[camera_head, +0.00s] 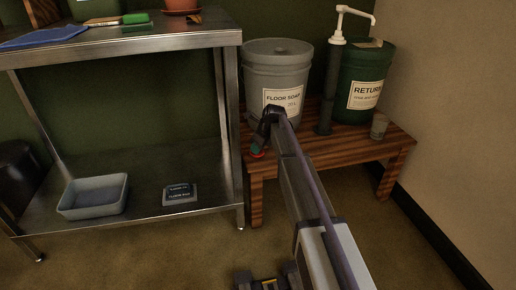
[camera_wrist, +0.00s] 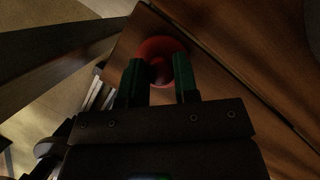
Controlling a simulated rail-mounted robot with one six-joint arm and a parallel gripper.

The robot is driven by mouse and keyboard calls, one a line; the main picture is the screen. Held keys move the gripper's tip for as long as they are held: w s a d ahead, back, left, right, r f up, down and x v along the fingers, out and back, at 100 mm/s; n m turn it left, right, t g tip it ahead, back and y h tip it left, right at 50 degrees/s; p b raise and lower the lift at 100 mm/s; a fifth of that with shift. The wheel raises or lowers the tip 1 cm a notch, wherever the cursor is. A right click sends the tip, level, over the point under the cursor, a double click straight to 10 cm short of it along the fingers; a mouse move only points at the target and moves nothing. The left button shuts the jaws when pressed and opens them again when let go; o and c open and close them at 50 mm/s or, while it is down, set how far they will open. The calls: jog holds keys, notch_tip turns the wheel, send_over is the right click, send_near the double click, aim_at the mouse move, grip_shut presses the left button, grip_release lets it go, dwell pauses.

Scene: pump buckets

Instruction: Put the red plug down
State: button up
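The red plug (camera_wrist: 158,48) is a round red disc at the fingertips in the wrist view, with a darker middle part between the two green fingers. My gripper (camera_wrist: 160,82) has its fingers a little apart and appears shut on this middle part. In the head view, a small red patch of the plug (camera_head: 257,155) shows below my gripper (camera_head: 254,146), by the left front edge of the wooden bench (camera_head: 345,150). I cannot tell whether the plug touches the bench. My wrist and fingers hide part of it.
A grey floor soap bucket (camera_head: 278,60) stands on the bench behind my gripper. A green return bucket (camera_head: 368,65), a white pump (camera_head: 340,28) and a small cup (camera_head: 379,126) are to the right. A steel table (camera_head: 130,45) stands close on the left, with a tray (camera_head: 93,196) on its lower shelf.

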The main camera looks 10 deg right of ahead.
jog(key=o, duration=0.4)
jog(key=p+v, duration=1.2)
jog(key=v, duration=0.1)
jog(key=s+a+f+n+g+h, duration=0.1)
jog(key=s+a+n+g+h, duration=0.1)
jog(key=s+n, duration=1.3)
jog(key=s+a+f+n+g+h, duration=0.1)
jog(key=s+a+n, duration=0.1)
jog(key=s+n, duration=1.35)
jog(key=s+r+m+p, duration=0.3)
jog(key=r+m+p, duration=0.1)
jog(key=r+p, duration=3.3)
jog(key=shift+s+r, duration=0.25)
jog(key=shift+r, duration=0.35)
